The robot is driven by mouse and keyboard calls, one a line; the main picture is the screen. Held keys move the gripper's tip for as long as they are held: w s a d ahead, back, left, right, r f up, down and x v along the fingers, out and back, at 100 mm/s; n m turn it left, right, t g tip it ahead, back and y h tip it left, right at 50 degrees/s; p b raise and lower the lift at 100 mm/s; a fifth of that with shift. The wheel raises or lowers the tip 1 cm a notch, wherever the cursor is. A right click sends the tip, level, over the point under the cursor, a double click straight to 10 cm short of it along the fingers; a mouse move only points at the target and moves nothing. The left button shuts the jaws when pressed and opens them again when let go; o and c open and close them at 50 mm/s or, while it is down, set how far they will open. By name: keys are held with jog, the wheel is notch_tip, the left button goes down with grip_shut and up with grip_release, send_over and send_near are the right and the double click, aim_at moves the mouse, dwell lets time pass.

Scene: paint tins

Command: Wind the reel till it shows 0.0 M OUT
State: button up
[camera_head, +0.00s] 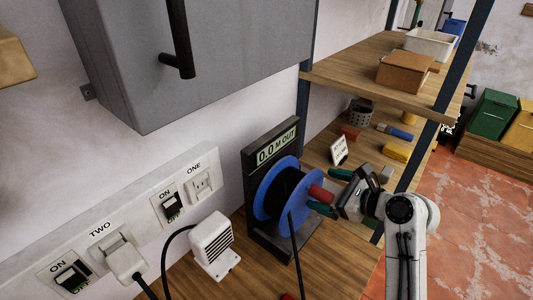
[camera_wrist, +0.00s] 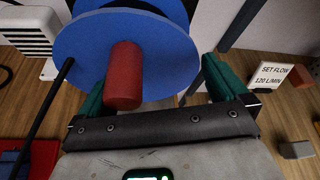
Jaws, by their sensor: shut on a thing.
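The reel (camera_head: 277,197) has blue side discs and a dark core, and stands on a black frame on the wooden bench. The red handle (camera_head: 320,193) sticks out from the reel's near disc. My gripper (camera_head: 331,191) is at this handle, with a green finger on either side of it, and is shut on it. In the wrist view the handle (camera_wrist: 123,75) shows between the fingers, nearer the left one. The blue disc (camera_wrist: 75,45) fills the upper left there.
A black cord (camera_head: 294,250) hangs in front of the reel. A white vented box (camera_head: 211,243) and a socket panel (camera_head: 140,215) are to the left. A "SET FLOW 120 L/MIN" card (camera_wrist: 273,75) stands right. A shelf (camera_head: 365,75) and its post are behind.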

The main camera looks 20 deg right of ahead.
jog(key=o, duration=0.5)
jog(key=shift+w+d+r, duration=0.1)
jog(key=shift+d+r, duration=0.35)
jog(key=shift+d, duration=0.2)
jog(key=shift+c, duration=0.2)
jog(key=p+v, duration=0.6)
jog(key=shift+s+p, duration=0.4)
jog(key=shift+s, duration=0.1)
jog(key=shift+f, duration=0.1)
jog(key=s+a+f+n+g+h+b, duration=0.3)
jog(key=s+f+n+g, duration=0.2)
jog(key=s+f+n, duration=0.7)
jog(key=s+f+n+g+h+b, duration=0.1)
jog(key=s+f+n+g+h, duration=0.1)
jog(key=s+n, duration=0.5)
jog(key=s+f+n+g+h+b, duration=0.1)
jog(key=s+f+n+g+h, duration=0.1)
jog(key=s+n, duration=0.4)
jog(key=s+f+g, duration=0.1)
jog(key=s+f, duration=0.1)
jog(key=s, duration=0.2)
jog(key=shift+s+a+f+n+g, duration=0.2)
jog(key=shift+s+a+n+g, duration=0.15)
jog(key=shift+s+n+g, duration=0.05)
